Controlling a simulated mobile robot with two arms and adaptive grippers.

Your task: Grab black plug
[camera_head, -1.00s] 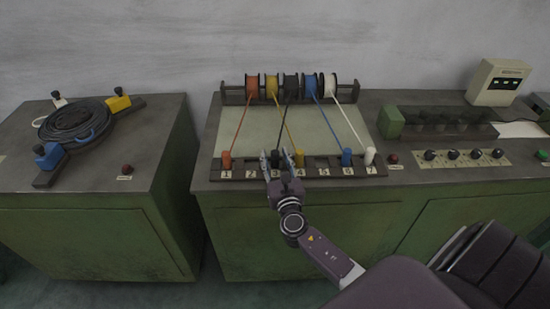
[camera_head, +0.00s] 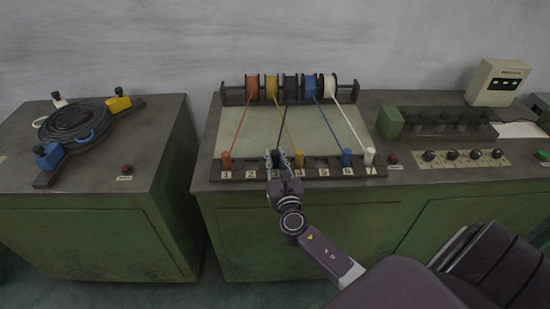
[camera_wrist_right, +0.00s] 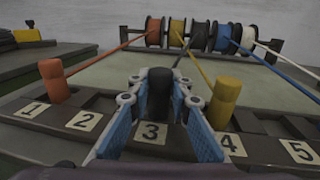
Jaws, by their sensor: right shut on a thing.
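The black plug (camera_wrist_right: 160,92) stands upright at the slot marked 3 in the right wrist view, with its black cord running back to the black spool (camera_wrist_right: 200,36). My right gripper (camera_wrist_right: 160,112) has its two blue-padded fingers on both sides of the plug and is shut on it. In the head view the right gripper (camera_head: 279,158) reaches over the front strip of the machine and mostly hides the plug. My left gripper is not in view.
An orange plug (camera_wrist_right: 53,80) stands left of the gripper and a yellow plug (camera_wrist_right: 224,102) close on its right. Blue (camera_head: 346,157) and white (camera_head: 369,156) plugs stand further right. A rack of coloured spools (camera_head: 291,87) stands behind the pale board.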

